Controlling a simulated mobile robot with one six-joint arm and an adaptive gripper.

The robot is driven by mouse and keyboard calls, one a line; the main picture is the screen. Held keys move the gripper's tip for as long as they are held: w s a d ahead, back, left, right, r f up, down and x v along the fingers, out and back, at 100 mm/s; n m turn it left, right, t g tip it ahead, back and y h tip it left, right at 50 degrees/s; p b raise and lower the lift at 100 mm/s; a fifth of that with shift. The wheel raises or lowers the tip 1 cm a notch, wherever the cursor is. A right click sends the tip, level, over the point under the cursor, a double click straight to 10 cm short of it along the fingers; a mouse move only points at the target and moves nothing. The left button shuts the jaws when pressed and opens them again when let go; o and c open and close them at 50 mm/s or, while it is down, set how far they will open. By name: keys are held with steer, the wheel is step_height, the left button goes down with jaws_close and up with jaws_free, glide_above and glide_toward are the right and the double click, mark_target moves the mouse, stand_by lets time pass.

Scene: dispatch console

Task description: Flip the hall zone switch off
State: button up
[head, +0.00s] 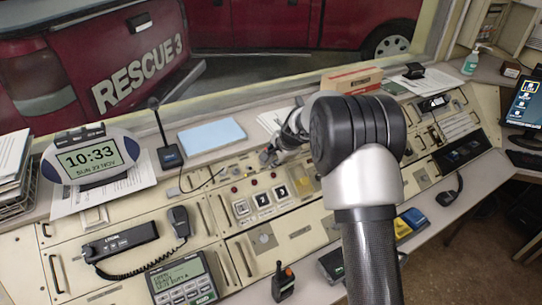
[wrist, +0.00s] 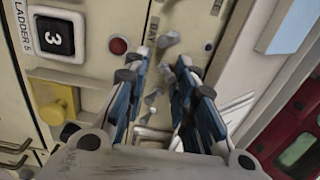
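In the wrist view, small metal toggle switches (wrist: 168,40) stand in a line on the cream console panel. Labels beside them are mostly unreadable, so I cannot tell which is the hall zone switch. My gripper (wrist: 163,62) is over this row, its two blue-and-black fingers apart with a gap between them. Toggles show in and beyond the gap, and I cannot tell whether a finger touches one. In the head view my gripper (head: 272,155) is low over the console's back part, and my arm hides much of the panel to its right.
Left of the toggles are a red lamp (wrist: 118,46), a black button marked 3 (wrist: 52,38) and a yellow part (wrist: 52,100). A desk microphone (head: 170,156), a blue folder (head: 211,135) and a reddish box (head: 352,79) stand along the console's back. A handheld radio (head: 283,282) is in front.

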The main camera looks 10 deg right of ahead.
steer(key=shift+s+d+f, duration=0.1)
steer(key=shift+s+f, duration=0.4)
steer(key=shift+f, duration=0.1)
steer(key=shift+w+r, duration=0.1)
steer(key=shift+r, duration=0.25)
steer(key=shift+s+d+r, duration=0.1)
steer(key=shift+s+r, duration=0.2)
steer(key=shift+r, duration=0.3)
steer(key=shift+p+v, duration=0.75)
steer(key=shift+v, duration=1.5)
